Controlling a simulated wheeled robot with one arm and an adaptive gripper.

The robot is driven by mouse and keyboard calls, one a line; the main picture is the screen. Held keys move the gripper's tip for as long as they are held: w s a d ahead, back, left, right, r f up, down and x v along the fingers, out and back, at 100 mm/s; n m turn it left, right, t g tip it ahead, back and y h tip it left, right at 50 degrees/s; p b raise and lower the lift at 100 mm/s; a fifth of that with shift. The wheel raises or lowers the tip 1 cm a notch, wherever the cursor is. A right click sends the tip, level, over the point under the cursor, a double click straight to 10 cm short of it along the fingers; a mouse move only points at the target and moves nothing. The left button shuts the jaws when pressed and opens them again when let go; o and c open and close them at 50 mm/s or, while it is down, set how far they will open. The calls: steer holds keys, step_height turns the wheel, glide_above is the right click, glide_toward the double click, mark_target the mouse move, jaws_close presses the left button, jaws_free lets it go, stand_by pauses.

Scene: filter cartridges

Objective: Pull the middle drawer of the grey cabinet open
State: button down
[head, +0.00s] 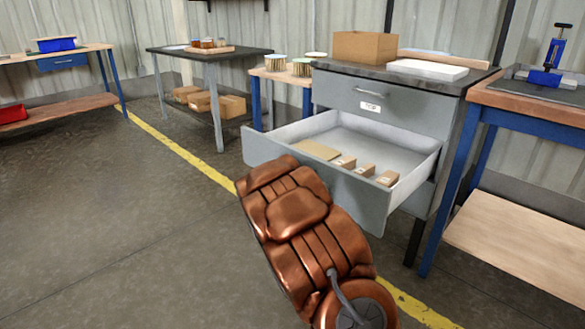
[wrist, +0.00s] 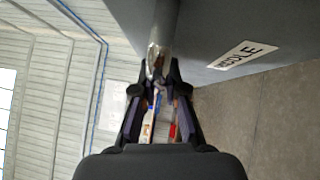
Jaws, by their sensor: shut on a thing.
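The grey cabinet (head: 456,90) stands at right of centre in the head view. Its middle drawer (head: 368,200) is pulled well out, showing a pale interior with several small boxes (head: 366,170) and a flat brown piece (head: 317,150) inside. In the wrist view the drawer's grey front bears a MIDDLE label (wrist: 242,55). My gripper (wrist: 158,78) is shut on the drawer's bar handle (wrist: 166,28) there. In the head view my copper-coloured arm covers part of the drawer front, and the gripper and handle are hidden.
The top drawer (head: 400,110), labelled TOP, is shut. A cardboard box (head: 364,47) stands on the cabinet. A blue-legged workbench (head: 520,101) is close on the right. A dark table (head: 205,54) stands at the back left. The floor (head: 90,220) at left is clear.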

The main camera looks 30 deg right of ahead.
steer(key=c, duration=1.5)
jaws_free()
steer(key=shift+w+a+r, duration=0.1)
steer(key=shift+w+a, duration=0.05)
steer(key=shift+a, duration=0.05)
steer(key=o, duration=0.3)
steer(key=shift+d, duration=0.15)
steer(key=shift+s, duration=0.2)
steer(key=v, duration=0.7)
steer(key=shift+s, duration=0.15)
